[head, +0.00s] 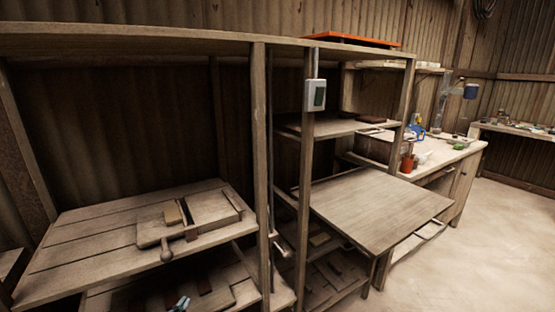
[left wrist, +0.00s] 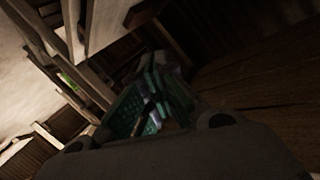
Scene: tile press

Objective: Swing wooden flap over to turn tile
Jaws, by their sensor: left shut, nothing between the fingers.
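The tile press (head: 222,221) is a small wooden board with raised edges on the left shelf. A wooden flap (head: 207,206) appears to lie flat on its right half. A tan block, possibly the tile (head: 173,215), sits on the left part. A dark handle with a round knob (head: 167,255) sticks out at the front. My left gripper (head: 181,304) shows only as a small tip at the bottom edge, below and in front of the press and apart from it. In the left wrist view its teal-padded fingers (left wrist: 152,108) are shut and empty. My right gripper is not in view.
The press stands on a plank shelf (head: 80,235), bare to its left. A lower shelf below holds wooden pieces. An upright post (head: 259,170) stands just right of the press. Farther right are a bare wooden table top (head: 375,205) and a cluttered workbench (head: 455,152).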

